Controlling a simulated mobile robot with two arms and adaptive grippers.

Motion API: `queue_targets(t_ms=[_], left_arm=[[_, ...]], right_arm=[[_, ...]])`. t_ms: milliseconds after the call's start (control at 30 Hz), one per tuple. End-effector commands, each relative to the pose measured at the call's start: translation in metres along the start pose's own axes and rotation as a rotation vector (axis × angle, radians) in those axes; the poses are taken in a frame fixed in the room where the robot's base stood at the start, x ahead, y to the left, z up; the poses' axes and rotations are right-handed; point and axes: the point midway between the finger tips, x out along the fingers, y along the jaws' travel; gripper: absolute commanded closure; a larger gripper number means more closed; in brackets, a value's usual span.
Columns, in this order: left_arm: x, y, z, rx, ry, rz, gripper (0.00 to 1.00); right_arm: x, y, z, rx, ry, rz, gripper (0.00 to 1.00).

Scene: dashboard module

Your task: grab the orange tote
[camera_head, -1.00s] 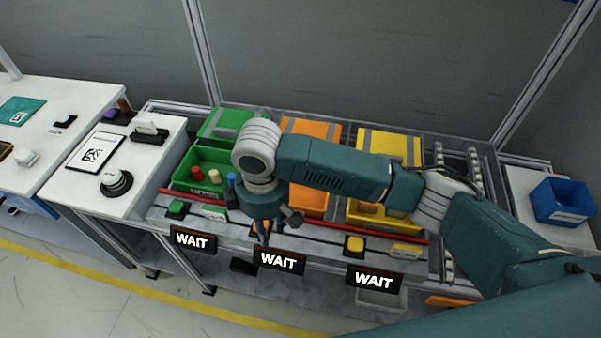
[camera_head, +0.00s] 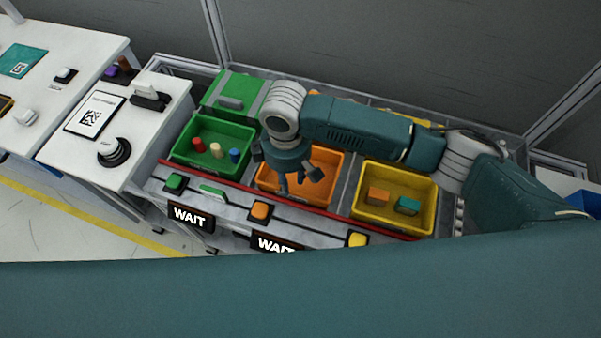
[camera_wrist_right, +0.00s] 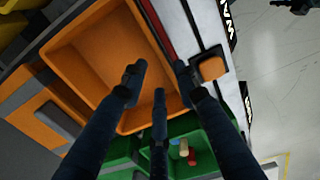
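The orange tote (camera_head: 330,165) is open and sits in the rack between the green tote and the yellow tote. My right gripper (camera_head: 290,184) hangs over its left front part in the head view and hides some of it. In the right wrist view the orange tote (camera_wrist_right: 88,62) looks empty where it shows. The three dark fingers of the right gripper (camera_wrist_right: 158,85) are spread apart with nothing between them. They reach over the tote's near rim and corner; I cannot tell whether they touch it. I do not see my left gripper in the head view.
The green tote (camera_head: 238,137) holds several coloured pegs, and the yellow tote (camera_head: 425,223) holds two blocks. A red rail (camera_head: 237,182) and a button strip with an orange button (camera_head: 260,210) run along the front. A white counter (camera_head: 75,143) stands left.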

Motion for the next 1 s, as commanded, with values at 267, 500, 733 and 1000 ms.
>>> queue_targets(t_ms=[267, 500, 733, 1000], left_arm=[[-0.018, -0.001, -0.033, -0.003, 0.045, -0.001, 0.60], [-0.019, 0.004, -0.041, -0.007, 0.057, 0.005, 0.60], [-0.019, 0.006, -0.028, -0.007, 0.037, 0.006, 0.60], [-0.019, 0.004, -0.024, -0.005, 0.032, 0.004, 0.60]], right_arm=[[0.034, -0.006, 0.008, 0.002, -0.004, 0.000, 0.70], [0.053, -0.006, 0.007, -0.001, -0.001, 0.001, 0.70], [0.052, -0.006, 0.007, -0.001, 0.000, 0.001, 0.84], [0.051, -0.005, 0.006, -0.001, 0.001, 0.002, 1.00]])
